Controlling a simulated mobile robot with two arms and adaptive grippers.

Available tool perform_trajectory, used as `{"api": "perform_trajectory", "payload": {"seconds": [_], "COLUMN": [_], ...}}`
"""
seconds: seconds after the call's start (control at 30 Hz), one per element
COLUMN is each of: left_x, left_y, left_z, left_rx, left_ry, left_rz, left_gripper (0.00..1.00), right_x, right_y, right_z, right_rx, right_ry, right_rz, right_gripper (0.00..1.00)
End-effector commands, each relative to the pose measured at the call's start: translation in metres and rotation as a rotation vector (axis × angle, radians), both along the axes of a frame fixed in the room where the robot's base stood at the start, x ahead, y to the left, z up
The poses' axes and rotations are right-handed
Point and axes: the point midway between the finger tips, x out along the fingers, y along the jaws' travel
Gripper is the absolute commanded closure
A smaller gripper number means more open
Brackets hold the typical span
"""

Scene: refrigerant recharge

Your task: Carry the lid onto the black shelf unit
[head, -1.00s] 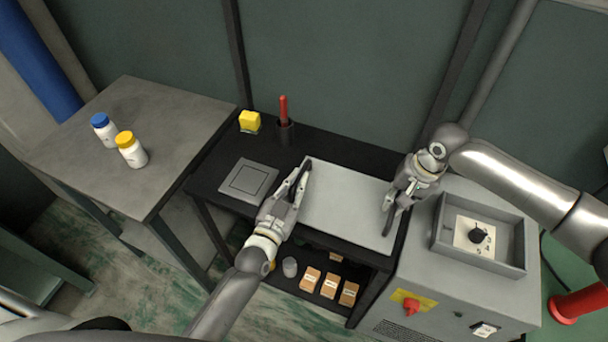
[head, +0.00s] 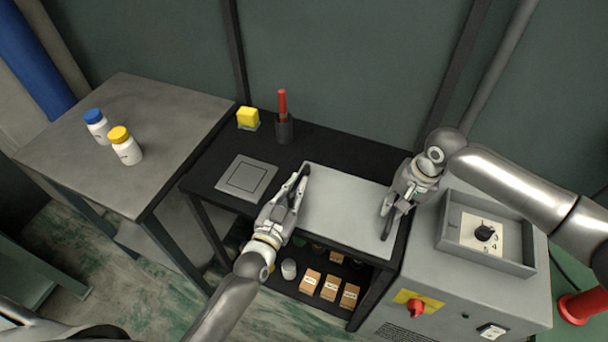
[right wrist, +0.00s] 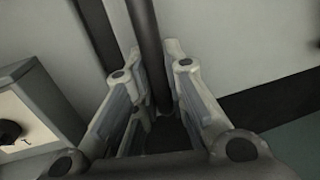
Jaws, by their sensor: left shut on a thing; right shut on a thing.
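The lid (head: 340,208) is a flat light-grey panel at the right part of the black shelf unit's (head: 316,142) top. I cannot tell whether it rests on the top or is held just above it. My left gripper (head: 298,182) is shut on the lid's left edge. My right gripper (head: 388,222) is shut at the lid's right edge, beside the grey machine.
A grey square plate (head: 246,178), a yellow block (head: 248,118) and a dark cup (head: 284,130) with a red-handled tool are on the shelf top. Small boxes (head: 330,288) sit on the lower shelf. The grey machine (head: 455,285) stands close at right. A table (head: 165,105) with two bottles is at left.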

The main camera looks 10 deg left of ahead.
Motion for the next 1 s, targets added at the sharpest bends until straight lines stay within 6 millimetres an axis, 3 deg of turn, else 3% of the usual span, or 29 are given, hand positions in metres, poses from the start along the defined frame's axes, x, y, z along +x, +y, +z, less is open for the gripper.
{"api": "perform_trajectory", "payload": {"seconds": [0.2,0.23,0.4,0.77,1.0], "left_x": [0.000,-0.001,-0.001,-0.003,-0.039], "left_y": [0.001,0.001,0.001,0.001,0.008], "left_z": [-0.013,-0.013,-0.012,-0.010,-0.012], "left_rx": [0.002,0.003,0.003,0.001,0.003], "left_ry": [-0.001,0.003,0.003,-0.001,0.003], "left_rz": [0.001,0.001,0.001,0.001,0.001], "left_gripper": [1.00,0.87,0.70,0.68,0.68], "right_x": [0.003,0.003,0.002,0.000,0.000], "right_y": [-0.003,-0.003,-0.002,-0.001,-0.001], "right_z": [-0.011,-0.010,-0.010,-0.010,-0.010], "right_rx": [-0.003,-0.004,-0.003,-0.001,-0.001], "right_ry": [-0.008,-0.006,-0.004,-0.001,-0.001], "right_rz": [-0.006,-0.005,-0.004,-0.001,-0.001], "right_gripper": [1.00,0.85,0.66,0.66,0.66]}}
